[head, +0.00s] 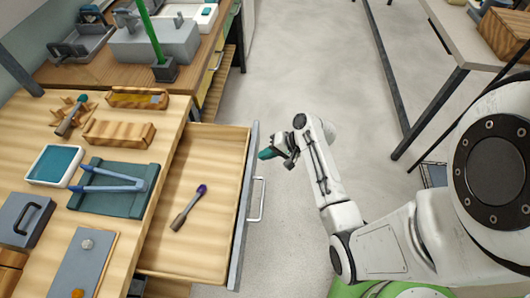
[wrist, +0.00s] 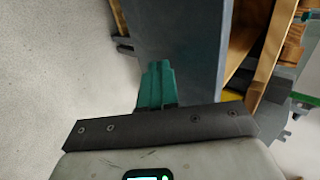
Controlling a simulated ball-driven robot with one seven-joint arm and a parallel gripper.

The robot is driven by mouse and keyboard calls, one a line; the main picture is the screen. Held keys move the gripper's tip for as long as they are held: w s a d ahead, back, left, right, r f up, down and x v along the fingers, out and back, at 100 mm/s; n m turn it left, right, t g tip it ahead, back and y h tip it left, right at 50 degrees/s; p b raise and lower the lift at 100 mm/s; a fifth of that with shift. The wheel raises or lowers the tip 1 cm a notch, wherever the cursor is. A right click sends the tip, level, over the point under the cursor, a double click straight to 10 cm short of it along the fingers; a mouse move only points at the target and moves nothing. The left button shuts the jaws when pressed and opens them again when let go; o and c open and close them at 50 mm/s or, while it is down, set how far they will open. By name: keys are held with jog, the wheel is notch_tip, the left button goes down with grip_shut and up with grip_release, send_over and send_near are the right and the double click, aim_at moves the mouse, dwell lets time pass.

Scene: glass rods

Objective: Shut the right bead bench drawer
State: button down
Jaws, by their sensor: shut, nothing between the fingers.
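The bead bench drawer (head: 205,255) is pulled well out, with a pale wooden inside. Its grey front (head: 246,200) carries a light bar handle (head: 258,200). In the wrist view the grey front panel (wrist: 195,45) stands just beyond the fingers, with wood to its right. My gripper (head: 266,154) has teal fingers, shut and empty. In the head view it is just right of the drawer front, near its far end, above the handle in the picture. It also shows in the wrist view (wrist: 157,66). I cannot tell whether the fingertips touch the panel.
A purple-ended tool (head: 188,207) lies in the drawer. The bench top holds a teal tray with blue tongs (head: 110,188), wooden boxes (head: 120,133) and a white-rimmed tray (head: 55,165). Grey floor (head: 310,80) is free right of the drawer. Another table (head: 465,40) stands at upper right.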

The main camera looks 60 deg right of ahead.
jog(key=shift+w+a, duration=0.1)
jog(key=shift+w, duration=0.1)
dwell(0.3)
